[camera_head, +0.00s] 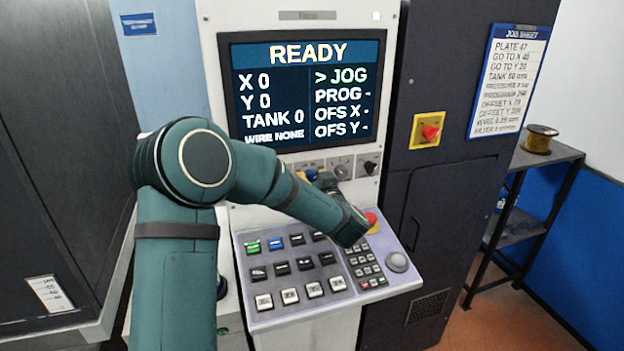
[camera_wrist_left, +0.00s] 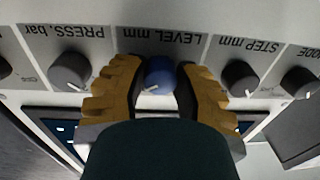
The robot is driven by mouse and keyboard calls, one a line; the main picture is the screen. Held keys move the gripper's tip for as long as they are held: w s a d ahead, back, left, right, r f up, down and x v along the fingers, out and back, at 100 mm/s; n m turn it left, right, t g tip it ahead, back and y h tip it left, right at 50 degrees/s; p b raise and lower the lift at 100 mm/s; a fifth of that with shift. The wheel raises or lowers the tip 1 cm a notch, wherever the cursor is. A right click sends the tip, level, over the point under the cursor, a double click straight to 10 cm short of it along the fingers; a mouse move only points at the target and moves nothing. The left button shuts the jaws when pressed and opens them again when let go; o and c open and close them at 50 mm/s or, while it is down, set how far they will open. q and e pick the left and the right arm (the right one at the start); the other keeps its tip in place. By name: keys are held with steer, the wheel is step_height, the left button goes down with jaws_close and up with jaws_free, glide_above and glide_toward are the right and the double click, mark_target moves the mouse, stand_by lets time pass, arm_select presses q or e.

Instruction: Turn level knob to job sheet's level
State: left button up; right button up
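The blue level knob (camera_wrist_left: 158,75) sits under the label "LEVEL mm", which is upside down in the left wrist view. Its white pointer faces down and slightly left there. My left gripper (camera_wrist_left: 160,88) has its yellow fingers on both sides of the knob, with the dark pads seemingly against it. In the head view the left gripper (camera_head: 308,175) is at the knob row, partly hidden by my arm. The job sheet (camera_head: 507,80) hangs at the right; its tank line seems to read about 60 mm, but is blurred. The screen (camera_head: 303,90) shows READY and TANK 0. My right gripper is not in view.
In the wrist view the pressure knob (camera_wrist_left: 70,70) is left of the fingers, and the step knob (camera_wrist_left: 240,77) and mode knob (camera_wrist_left: 299,81) are right. A keypad panel (camera_head: 325,258) and red stop button (camera_head: 371,222) lie below. A red switch (camera_head: 430,132) is at the right.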

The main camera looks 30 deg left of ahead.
arm_select(q)
jaws_close()
steer(key=n+b, duration=0.3)
steer(key=b, duration=0.1)
steer(key=shift+f+n, duration=0.15)
steer(key=shift+n, duration=0.25)
steer(key=shift+n+b, duration=1)
steer(key=shift+b, duration=0.2)
steer(key=shift+n+b, duration=0.85)
steer(key=shift+n, duration=0.15)
steer(key=shift+r, duration=0.2)
